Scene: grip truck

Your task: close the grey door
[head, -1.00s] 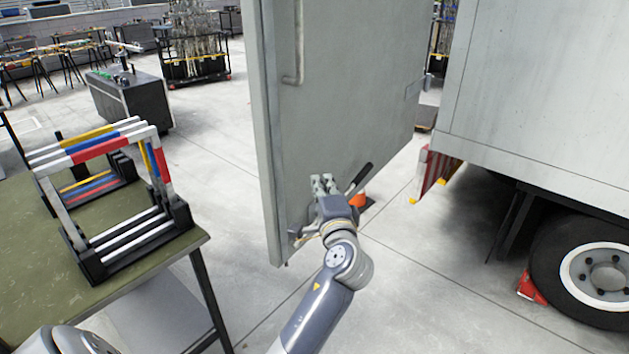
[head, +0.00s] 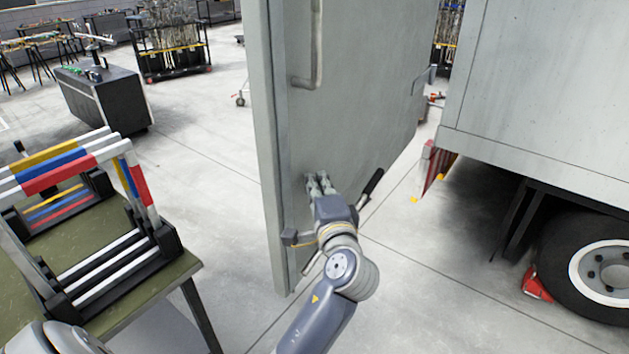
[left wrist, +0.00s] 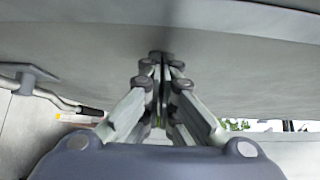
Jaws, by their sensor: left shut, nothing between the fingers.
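The grey door (head: 350,90) stands open on the truck (head: 545,80), swung out from its body in the head view. A vertical bar handle runs down its upper part, and a lever with a black grip (head: 372,182) sits low on it. My left gripper (head: 318,178) is shut and empty, its fingertips at the lower door face, left of the black grip. In the left wrist view the shut fingers (left wrist: 160,62) point at the door's grey surface (left wrist: 235,70) and appear to touch or nearly touch it. My right gripper is not in view.
A green-topped table (head: 150,285) with a rack of coloured bars (head: 75,160) stands at the left. A black cabinet (head: 105,98) and a cart are behind. The truck wheel (head: 598,270) with a red chock (head: 536,284) is at right. Floor between is clear.

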